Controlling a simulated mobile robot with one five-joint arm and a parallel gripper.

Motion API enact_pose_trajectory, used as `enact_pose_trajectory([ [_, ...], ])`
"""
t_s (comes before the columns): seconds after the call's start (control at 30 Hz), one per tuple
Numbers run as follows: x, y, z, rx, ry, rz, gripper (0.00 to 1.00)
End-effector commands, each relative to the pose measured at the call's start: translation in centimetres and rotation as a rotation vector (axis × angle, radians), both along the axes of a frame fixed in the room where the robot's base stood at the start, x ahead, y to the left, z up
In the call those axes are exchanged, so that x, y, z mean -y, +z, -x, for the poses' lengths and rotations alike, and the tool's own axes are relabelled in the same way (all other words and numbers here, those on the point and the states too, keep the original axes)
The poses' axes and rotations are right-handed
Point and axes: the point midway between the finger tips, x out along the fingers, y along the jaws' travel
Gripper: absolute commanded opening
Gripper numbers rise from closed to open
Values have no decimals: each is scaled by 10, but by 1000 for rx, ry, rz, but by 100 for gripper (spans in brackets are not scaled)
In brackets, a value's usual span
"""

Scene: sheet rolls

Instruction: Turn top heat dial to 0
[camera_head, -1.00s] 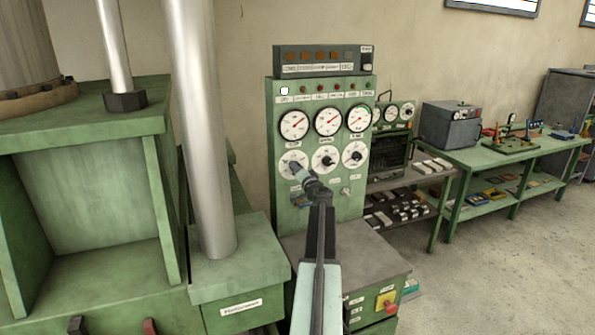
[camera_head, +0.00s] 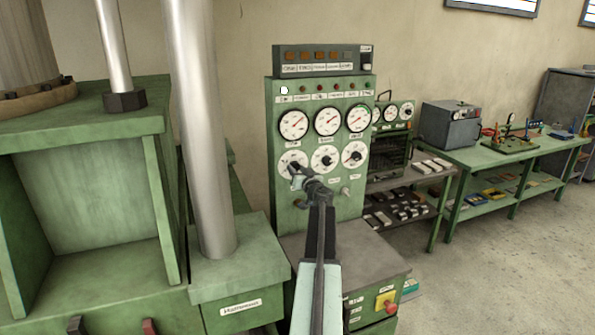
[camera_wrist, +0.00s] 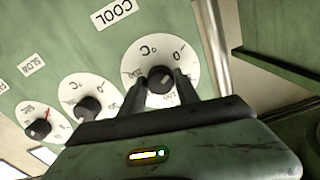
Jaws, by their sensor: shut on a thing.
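The green control panel (camera_head: 272,112) carries a row of three white dials with black knobs below three round gauges. My gripper (camera_head: 297,172) is at the leftmost dial (camera_head: 286,157), and its jaws cover part of that dial. In the wrist view my gripper (camera_wrist: 160,88) is shut on the black knob (camera_wrist: 159,78) of the dial (camera_wrist: 140,52), one finger on each side. This dial face shows a 0 and a °C mark, upside down in the picture. A "COOL" label (camera_wrist: 114,13) is beside it. The knob's pointer direction is hard to make out.
The middle dial (camera_head: 325,158) and right dial (camera_head: 354,154) sit close beside the held one. A thick metal column (camera_head: 203,130) stands left of the panel. A grey desk top (camera_head: 375,257) juts out below it.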

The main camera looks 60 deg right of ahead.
Motion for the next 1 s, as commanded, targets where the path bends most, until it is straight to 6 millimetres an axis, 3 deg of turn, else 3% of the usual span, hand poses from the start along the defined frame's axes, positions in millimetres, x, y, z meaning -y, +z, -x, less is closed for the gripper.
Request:
enact_pose_trajectory([
  [0.63, 0, -1, 1, -30, -2, 39, 0],
  [0.67, 1, 0, 1, -30, -2, 38, 46],
  [0.7, 1, 0, 1, -29, -2, 38, 57],
  [1.0, 0, 0, 0, -27, 0, 37, 59],
])
